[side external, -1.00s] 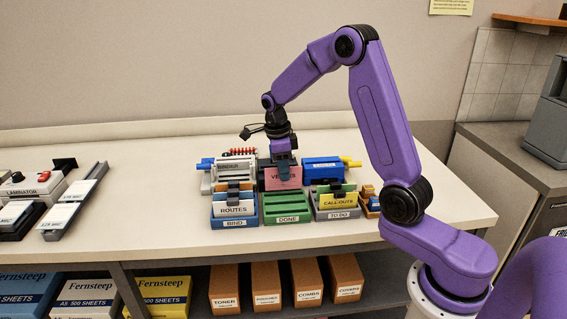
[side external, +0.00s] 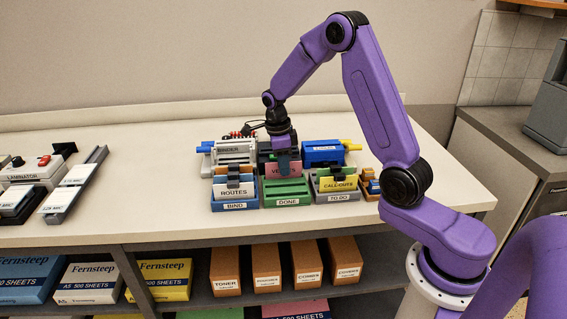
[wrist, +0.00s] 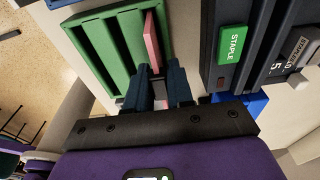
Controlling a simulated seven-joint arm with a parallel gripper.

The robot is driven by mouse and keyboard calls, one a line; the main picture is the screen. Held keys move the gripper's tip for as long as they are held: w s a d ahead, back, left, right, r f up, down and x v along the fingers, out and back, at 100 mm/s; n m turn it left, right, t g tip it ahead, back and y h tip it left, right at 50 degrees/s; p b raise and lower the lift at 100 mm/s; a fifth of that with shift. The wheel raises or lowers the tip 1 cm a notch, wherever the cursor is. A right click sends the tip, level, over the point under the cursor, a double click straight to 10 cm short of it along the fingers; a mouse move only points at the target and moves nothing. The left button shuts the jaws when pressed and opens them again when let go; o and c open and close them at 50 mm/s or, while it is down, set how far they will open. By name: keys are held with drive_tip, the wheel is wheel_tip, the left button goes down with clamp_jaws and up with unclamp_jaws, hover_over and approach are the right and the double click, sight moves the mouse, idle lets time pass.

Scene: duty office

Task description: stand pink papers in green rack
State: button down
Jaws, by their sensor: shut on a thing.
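The pink papers (side external: 272,169), with dark lettering partly covered, stand upright at the back part of the green rack (side external: 289,201) labelled DONE. My gripper (side external: 283,165) is shut on their upper edge, its fingers pointing down in front of the lettering. In the wrist view the pink papers (wrist: 152,42) show as a thin edge at the right end of the green rack (wrist: 90,55), beyond my gripper (wrist: 158,85). The rack's other visible slots look empty. The papers' lower edge is hidden, so I cannot tell whether it touches the slot floor.
The blue BIND rack (side external: 236,205) with a ROUTES card stands close at left, the grey TO DO rack (side external: 340,197) with a yellow card at right. A grey binder (side external: 233,153) and a blue machine (side external: 322,153) stand behind.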

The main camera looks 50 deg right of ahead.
drive_tip(key=c, duration=0.9)
unclamp_jaws()
drive_tip(key=shift+r, duration=4.5)
drive_tip(key=shift+a, duration=0.1)
